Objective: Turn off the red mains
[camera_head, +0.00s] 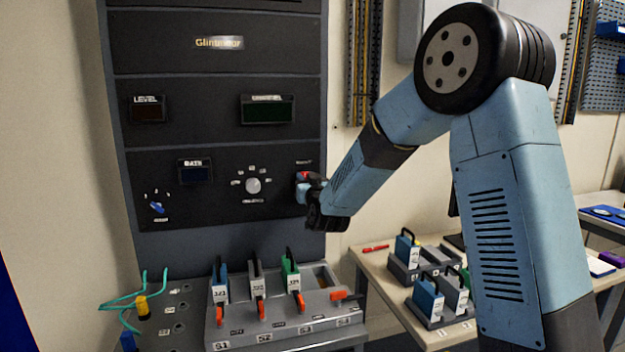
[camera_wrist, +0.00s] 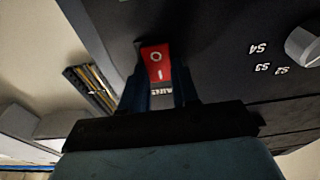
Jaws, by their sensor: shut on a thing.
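The red mains switch (camera_wrist: 154,62) is a red rocker on the dark panel, marked with a circle and a bar. A partly hidden label below it reads like "MAINS", upside down in the wrist view. In the head view the red mains (camera_head: 303,175) shows as a small red patch at the panel's right edge. My gripper (camera_head: 306,190) is at the switch, its fingers on either side of it. In the wrist view my gripper (camera_wrist: 160,92) is shut around the red rocker. The fingertips partly hide the switch's sides.
A white selector knob (camera_head: 253,186) sits left of the switch, and a blue knob (camera_head: 157,207) is farther left. Below stands a grey rack (camera_head: 285,325) with several handled modules and orange levers. A side table (camera_head: 385,290) holds more modules at right.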

